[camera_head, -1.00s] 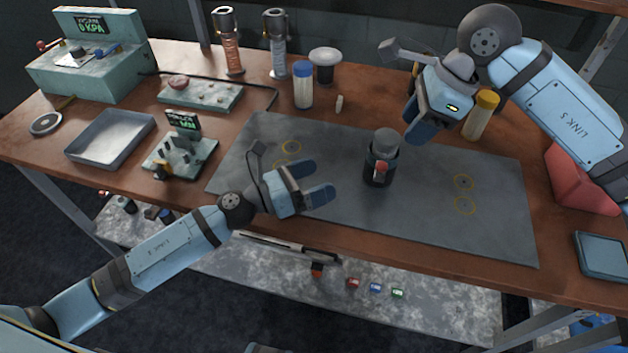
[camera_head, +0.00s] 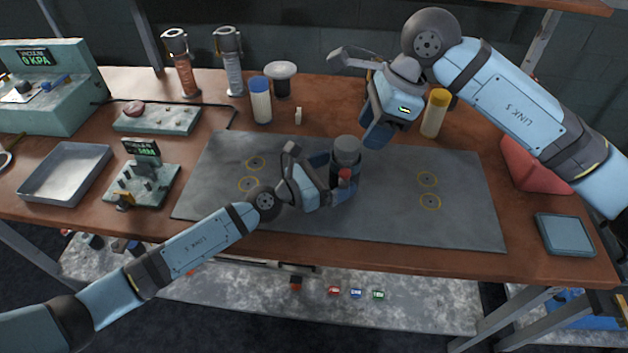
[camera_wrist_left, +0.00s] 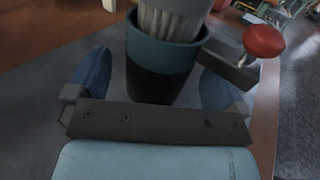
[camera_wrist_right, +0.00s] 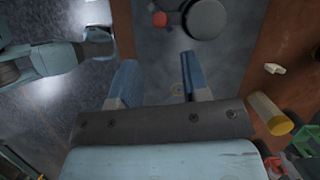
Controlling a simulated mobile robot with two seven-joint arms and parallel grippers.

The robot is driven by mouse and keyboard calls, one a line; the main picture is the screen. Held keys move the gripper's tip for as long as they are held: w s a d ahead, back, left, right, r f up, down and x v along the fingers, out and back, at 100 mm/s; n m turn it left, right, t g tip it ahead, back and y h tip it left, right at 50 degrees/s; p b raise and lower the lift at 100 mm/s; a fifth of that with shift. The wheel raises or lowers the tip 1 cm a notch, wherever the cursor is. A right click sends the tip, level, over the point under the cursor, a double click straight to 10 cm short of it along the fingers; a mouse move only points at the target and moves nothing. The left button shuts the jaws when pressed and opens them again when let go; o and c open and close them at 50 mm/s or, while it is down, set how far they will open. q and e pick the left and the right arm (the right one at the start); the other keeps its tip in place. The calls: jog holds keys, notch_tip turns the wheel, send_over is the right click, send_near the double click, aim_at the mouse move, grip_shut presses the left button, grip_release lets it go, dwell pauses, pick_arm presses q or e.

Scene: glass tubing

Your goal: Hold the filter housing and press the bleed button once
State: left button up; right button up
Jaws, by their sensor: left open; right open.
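The filter housing (camera_head: 347,152) is a dark cup with a grey cap, standing upright on the grey mat (camera_head: 400,215). Its red bleed button (camera_head: 344,175) sticks out on a side bracket; it also shows in the left wrist view (camera_wrist_left: 263,40). My right gripper (camera_head: 378,135) is open and empty, raised behind and to the right of the housing. In the right wrist view the housing's cap (camera_wrist_right: 206,18) lies beyond the fingers.
A yellow-capped jar (camera_head: 435,113) stands near my right gripper. A gauge block (camera_head: 140,185) and metal tray (camera_head: 65,175) are at left. The mat's right side is clear.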

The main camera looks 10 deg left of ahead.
aim_at(345, 171)
pick_arm(q)
jog(key=shift+w+d, duration=0.4)
jog(key=shift+d, duration=0.15)
jog(key=c, duration=1.1)
pick_arm(e)
jog(key=shift+c, duration=0.2)
jog(key=shift+a+r, duration=0.1)
jog(key=shift+a, duration=0.2)
jog(key=c, duration=0.7)
jog(key=a, duration=0.1)
jog(key=h, duration=0.1)
jog(key=a+h, duration=0.1)
jog(key=shift+s+a+r, duration=0.3)
jog(key=shift+s, duration=0.05)
grip_shut()
jog(key=shift+w+a+f+m+t+h, duration=0.1)
jog(key=shift+a+m+t+h, duration=0.1)
jog(key=shift+m+h, duration=0.25)
jog(key=shift+a+f+m+t+h, duration=0.15)
jog(key=shift+m+h, duration=0.2)
jog(key=shift+h, duration=0.2)
jog(key=shift+f, duration=3.15)
